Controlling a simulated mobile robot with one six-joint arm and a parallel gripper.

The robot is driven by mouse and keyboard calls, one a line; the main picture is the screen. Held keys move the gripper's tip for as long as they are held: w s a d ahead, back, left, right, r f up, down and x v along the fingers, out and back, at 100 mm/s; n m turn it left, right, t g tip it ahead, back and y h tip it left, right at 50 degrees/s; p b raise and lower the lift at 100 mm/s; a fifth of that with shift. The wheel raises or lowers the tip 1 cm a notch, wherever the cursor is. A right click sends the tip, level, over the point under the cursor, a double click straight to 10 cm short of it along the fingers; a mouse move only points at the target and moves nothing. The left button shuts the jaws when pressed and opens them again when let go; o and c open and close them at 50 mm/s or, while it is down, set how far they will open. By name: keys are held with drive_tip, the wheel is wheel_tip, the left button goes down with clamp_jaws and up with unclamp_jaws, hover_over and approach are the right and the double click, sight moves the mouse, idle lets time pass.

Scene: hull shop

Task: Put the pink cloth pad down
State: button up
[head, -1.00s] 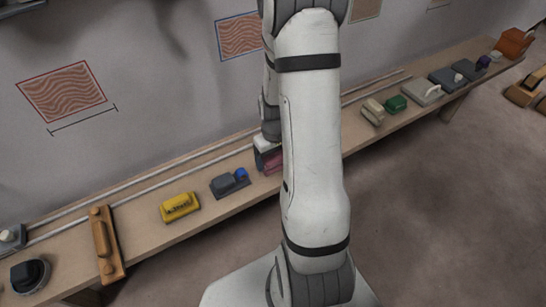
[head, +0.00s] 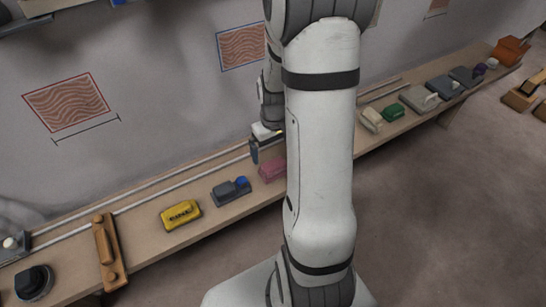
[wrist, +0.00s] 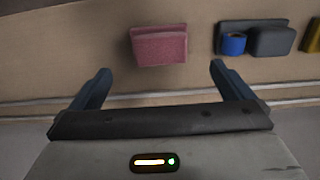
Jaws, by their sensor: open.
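The pink cloth pad (head: 272,168) lies on the long wooden bench, partly hidden behind my arm in the head view. In the wrist view the pad (wrist: 159,46) lies beyond the fingertips, between their lines and apart from both. My gripper (wrist: 157,68) is open and empty, its two dark blue fingers spread wide. In the head view my gripper (head: 254,152) is above the back part of the bench, behind the pad; my arm hides part of it.
A grey block with a blue roll (head: 232,190) sits left of the pad, then a yellow block (head: 181,214) and a wooden-handled tool (head: 106,252). Beige (head: 371,119) and green (head: 393,112) blocks lie to the right. Rails (head: 150,205) run along the bench's back.

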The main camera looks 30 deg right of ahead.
sight(274, 165)
drive_tip(key=s+a+r+t, duration=0.1)
drive_tip(key=s+a+r, duration=0.5)
drive_tip(key=r, duration=0.2)
drive_tip(key=s+a+r, duration=0.6)
drive_tip(key=r, duration=0.2)
drive_tip(key=shift+a+r+t, duration=0.25)
drive_tip(key=shift+r+t, duration=0.05)
drive_tip(key=shift+t, duration=0.1)
